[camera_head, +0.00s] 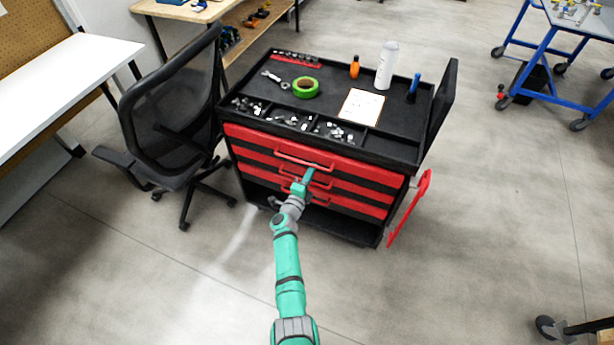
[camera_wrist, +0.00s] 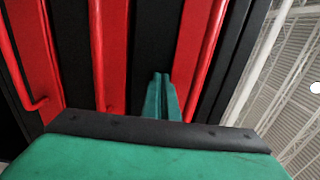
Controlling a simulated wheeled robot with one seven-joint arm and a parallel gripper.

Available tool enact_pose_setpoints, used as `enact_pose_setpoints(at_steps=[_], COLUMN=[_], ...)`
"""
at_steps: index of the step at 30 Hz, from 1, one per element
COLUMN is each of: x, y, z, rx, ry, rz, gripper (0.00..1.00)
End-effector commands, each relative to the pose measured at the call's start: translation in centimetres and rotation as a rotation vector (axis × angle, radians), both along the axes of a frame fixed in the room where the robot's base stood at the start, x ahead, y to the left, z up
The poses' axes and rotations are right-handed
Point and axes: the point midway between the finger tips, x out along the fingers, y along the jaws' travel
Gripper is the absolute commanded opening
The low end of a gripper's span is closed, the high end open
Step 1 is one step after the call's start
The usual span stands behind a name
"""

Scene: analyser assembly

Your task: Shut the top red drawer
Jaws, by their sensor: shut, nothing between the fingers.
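The top red drawer (camera_head: 258,139) is the uppermost red front on the black tool cart, just below the tray top. Its red bar handle (camera_head: 305,158) is at the middle of the front. I see no clear gap around the drawer, so I cannot tell how far out it stands. My gripper (camera_head: 309,174) is in front of the drawers, just below the top handle. In the wrist view the top drawer (camera_wrist: 190,62) is the rightmost red band. My shut, empty fingers (camera_wrist: 161,84) point at the drawer fronts beside its handle; contact is unclear.
More red drawers (camera_head: 360,203) with handles lie below. The cart top (camera_head: 315,88) holds green tape, bottles, a paper sheet and small parts. A black office chair (camera_head: 170,115) stands close on the left. A red side handle (camera_head: 408,208) sticks out right. The front floor is clear.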

Motion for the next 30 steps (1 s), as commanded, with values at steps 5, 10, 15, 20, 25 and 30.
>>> enact_pose_setpoints(at_steps=[5, 10, 15, 20, 25, 30], x=[0.6, 0.9, 1.1, 1.1, 0.6, -1.2], y=[-0.6, -0.8, -0.9, -1.0, -0.9, 0.2], z=[0.0, 0.1, 0.2, 0.3, 0.2, 0.0], rx=[0.0, 0.001, 0.002, 0.003, 0.004, 0.0], ry=[0.0, 0.0, -0.001, -0.001, -0.002, -0.001], rz=[0.0, 0.001, 0.001, -0.001, -0.005, -0.004], gripper=[0.0, 0.0, 0.0, 0.0, 0.0, 0.0])
